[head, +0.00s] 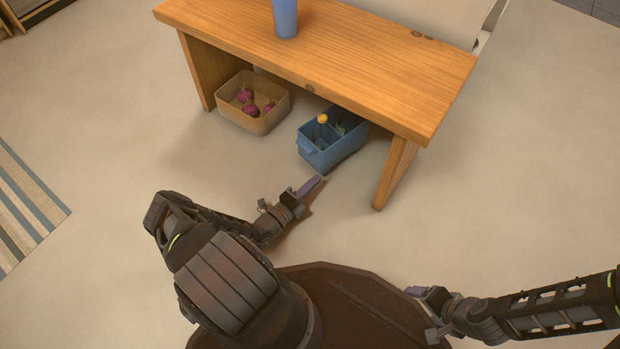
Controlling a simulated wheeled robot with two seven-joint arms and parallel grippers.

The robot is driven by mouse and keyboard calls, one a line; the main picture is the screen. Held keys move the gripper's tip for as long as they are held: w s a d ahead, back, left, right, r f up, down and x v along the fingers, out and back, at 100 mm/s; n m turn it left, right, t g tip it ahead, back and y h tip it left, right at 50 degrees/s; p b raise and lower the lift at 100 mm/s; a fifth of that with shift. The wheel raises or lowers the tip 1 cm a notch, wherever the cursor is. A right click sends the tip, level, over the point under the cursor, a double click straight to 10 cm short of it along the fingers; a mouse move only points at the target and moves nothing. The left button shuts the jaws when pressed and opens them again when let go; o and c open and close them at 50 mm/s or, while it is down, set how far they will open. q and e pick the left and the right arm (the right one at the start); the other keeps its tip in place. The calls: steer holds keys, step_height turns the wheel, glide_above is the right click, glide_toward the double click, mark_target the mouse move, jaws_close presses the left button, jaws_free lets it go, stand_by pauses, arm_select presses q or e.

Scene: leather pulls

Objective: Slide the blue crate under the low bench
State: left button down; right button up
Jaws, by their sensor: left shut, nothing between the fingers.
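The blue crate (327,154) sits on the floor at the front of the low wooden bench (330,55). Its back part is under the bench top and its front end sticks out in front. A small orange-yellow round thing and some green show in it. My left gripper (318,181) is shut and empty, low and just in front of the crate's near end; I cannot tell whether it touches the crate. My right gripper (418,291) is at the lower right, far from the crate, and its jaws are too small to read.
A tan bin (254,118) with several purple-red round things stands under the bench, left of the crate. The bench's right leg (395,172) is close on the crate's right. A blue cup (285,18) stands on top. A striped rug (25,210) lies left; the floor is otherwise clear.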

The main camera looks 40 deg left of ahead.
arm_select(q)
steer(key=s+p, duration=0.1)
steer(key=s, duration=0.5)
steer(key=s+a+p, duration=0.1)
steer(key=s, duration=0.3)
steer(key=shift+p, duration=0.3)
